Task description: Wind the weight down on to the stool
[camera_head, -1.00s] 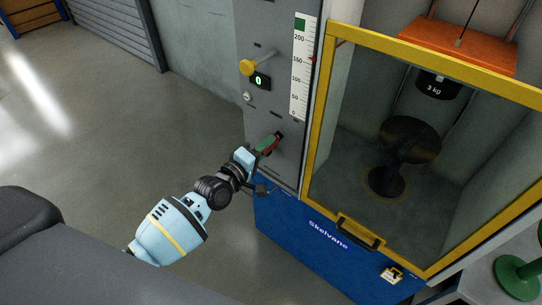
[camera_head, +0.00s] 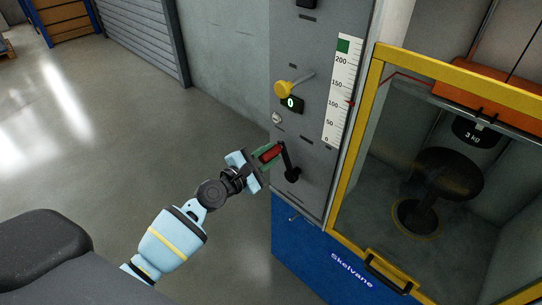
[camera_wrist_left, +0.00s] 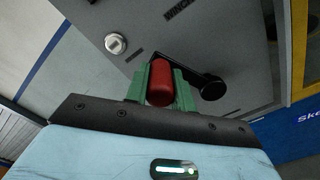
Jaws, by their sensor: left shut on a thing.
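My left gripper (camera_head: 262,163) is shut on the red crank handle (camera_head: 271,153), which sits between its green fingers in the left wrist view (camera_wrist_left: 160,84). The black crank arm (camera_head: 290,163) slants up and left from its hub on the grey panel. The black 3 kg weight (camera_head: 474,134) hangs under an orange block (camera_head: 480,96) behind the yellow-framed door. The dark round stool (camera_head: 447,178) stands below it. The weight's underside looks close to the seat; I cannot tell whether they touch. My right gripper is not in view.
The panel carries a scale (camera_head: 341,92) with a red pointer near 100, a yellow knob (camera_head: 284,88) and a display (camera_head: 291,104) reading 0. The door's handle (camera_head: 388,272) is at its lower edge. Floor left of the machine is clear.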

